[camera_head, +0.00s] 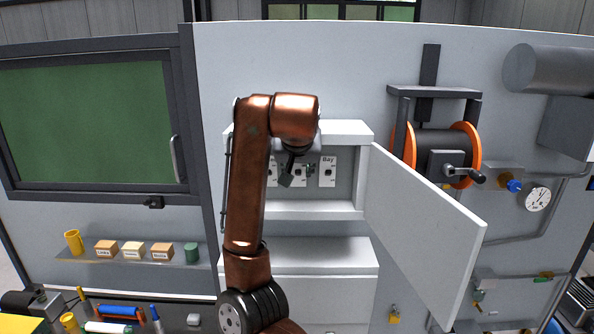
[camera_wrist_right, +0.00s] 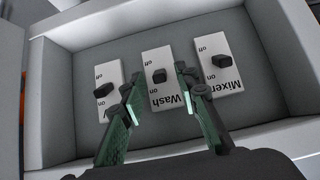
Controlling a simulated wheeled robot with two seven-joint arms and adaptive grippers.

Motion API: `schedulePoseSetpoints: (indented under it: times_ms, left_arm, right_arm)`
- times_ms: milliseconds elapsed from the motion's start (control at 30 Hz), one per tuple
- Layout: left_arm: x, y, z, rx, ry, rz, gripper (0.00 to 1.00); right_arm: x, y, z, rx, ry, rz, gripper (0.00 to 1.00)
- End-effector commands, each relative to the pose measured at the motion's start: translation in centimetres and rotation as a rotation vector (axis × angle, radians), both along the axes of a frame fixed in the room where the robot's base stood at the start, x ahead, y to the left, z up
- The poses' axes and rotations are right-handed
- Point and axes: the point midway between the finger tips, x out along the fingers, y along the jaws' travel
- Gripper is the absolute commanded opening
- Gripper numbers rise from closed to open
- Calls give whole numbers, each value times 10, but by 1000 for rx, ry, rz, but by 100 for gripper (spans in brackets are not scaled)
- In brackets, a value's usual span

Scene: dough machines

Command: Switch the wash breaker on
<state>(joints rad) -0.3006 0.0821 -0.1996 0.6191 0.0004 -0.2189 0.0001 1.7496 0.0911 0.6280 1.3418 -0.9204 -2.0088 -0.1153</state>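The wash breaker (camera_wrist_right: 162,92) is the middle of three white plates in the right wrist view, its label upside down. Its black toggle (camera_wrist_right: 159,76) sits between the "off" and "on" marks; I cannot tell clearly which way it is set. My right gripper (camera_wrist_right: 159,74) is open, with one fingertip on each side of the wash plate and nothing between them that it grips. In the head view my right gripper (camera_head: 293,172) is inside the open breaker box (camera_head: 345,207), partly covering the plates. My left gripper is not in view.
The mixer breaker (camera_wrist_right: 222,68) is to the right of wash in the wrist view, another breaker (camera_wrist_right: 108,90) to the left. In the head view, the Bay breaker (camera_head: 327,172) is at right. The box door (camera_head: 425,230) stands open to the right, near a cable reel (camera_head: 440,150).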

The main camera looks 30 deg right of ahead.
Motion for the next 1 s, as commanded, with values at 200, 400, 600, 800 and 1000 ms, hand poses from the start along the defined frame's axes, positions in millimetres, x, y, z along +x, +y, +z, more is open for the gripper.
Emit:
schedulePoseSetpoints:
  times_ms: [200, 400, 600, 800, 1000]
  left_arm:
    - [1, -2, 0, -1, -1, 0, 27]
    - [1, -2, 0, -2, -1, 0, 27]
    - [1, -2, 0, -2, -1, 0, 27]
    - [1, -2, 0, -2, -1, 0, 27]
    - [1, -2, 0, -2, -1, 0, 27]
  right_arm:
    - [-24, 18, 29, 1, -5, 7, 29]
    - [-50, 33, 56, -1, -3, 6, 29]
    - [-66, 42, 73, -1, -2, 4, 29]
    - [-70, 45, 77, -1, 0, 2, 29]
    - [-70, 44, 77, -1, 0, 2, 29]
